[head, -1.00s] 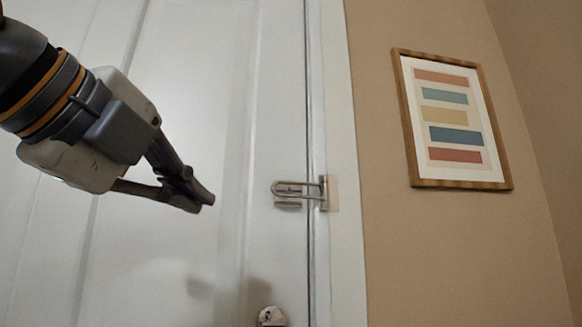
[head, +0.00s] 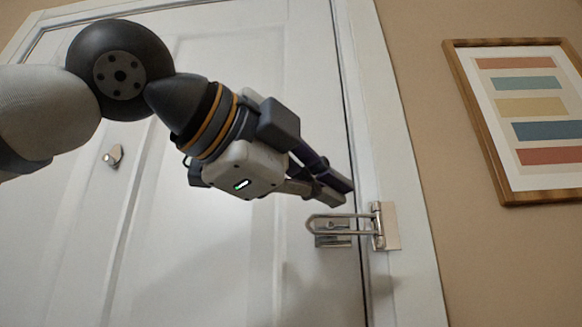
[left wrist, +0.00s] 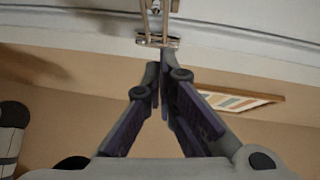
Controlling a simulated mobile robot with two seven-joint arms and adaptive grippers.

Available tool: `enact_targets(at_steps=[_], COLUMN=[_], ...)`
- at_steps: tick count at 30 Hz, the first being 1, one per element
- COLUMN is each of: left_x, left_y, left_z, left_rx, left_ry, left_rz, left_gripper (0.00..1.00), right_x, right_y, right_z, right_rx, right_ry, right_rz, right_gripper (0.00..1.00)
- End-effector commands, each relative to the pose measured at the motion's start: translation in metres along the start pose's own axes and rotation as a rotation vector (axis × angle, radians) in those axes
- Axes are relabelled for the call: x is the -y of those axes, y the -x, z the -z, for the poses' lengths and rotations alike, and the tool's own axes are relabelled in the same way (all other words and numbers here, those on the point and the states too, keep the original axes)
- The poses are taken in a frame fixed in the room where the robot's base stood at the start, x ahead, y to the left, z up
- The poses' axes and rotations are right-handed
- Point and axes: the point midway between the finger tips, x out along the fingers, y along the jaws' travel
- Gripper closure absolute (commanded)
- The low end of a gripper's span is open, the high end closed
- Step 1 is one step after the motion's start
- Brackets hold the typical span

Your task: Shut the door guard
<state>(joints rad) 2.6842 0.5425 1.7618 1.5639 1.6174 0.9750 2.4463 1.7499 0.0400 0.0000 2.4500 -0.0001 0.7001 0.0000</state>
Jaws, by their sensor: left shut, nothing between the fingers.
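The door guard (head: 345,225) is a metal loop hinged on a plate on the right door frame. Its loop reaches left across the gap, in front of the small metal catch plate (head: 333,240) on the white door (head: 215,245). My left gripper (head: 342,192) is shut and empty. Its fingertips appear just above the guard in the head view; I cannot tell whether they touch it. In the left wrist view, the guard (left wrist: 158,40) shows at the top, just beyond the shut fingertips. My right gripper is not in view.
The door is closed in its white frame (head: 392,130). A small metal fitting (head: 113,156) sits on the door at left. A framed striped picture (head: 525,115) hangs on the tan wall to the right. The space below the guard is clear.

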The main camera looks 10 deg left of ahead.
Motion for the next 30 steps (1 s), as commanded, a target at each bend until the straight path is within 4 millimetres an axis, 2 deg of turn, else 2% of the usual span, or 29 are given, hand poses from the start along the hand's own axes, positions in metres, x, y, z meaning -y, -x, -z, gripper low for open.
enact_targets(at_steps=[3, 6, 20, 25, 30], left_x=[0.000, 0.001, 0.001, 0.001, 0.001], left_y=[-0.014, -0.021, -0.027, -0.036, -0.037], left_z=[-0.016, -0.023, -0.030, -0.042, -0.044], left_rx=[0.002, 0.001, 0.001, 0.001, 0.003], left_ry=[0.002, 0.001, 0.000, 0.000, 0.000], left_rz=[0.000, 0.001, 0.001, 0.000, -0.001], left_gripper=[1.00, 1.00, 1.00, 1.00, 1.00], right_x=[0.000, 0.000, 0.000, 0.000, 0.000], right_y=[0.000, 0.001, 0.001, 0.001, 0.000], right_z=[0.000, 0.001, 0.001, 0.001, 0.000], right_rx=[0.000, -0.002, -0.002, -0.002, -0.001], right_ry=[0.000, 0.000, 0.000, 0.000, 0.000], right_rz=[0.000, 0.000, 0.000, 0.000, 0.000], right_gripper=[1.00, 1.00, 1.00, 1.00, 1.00])
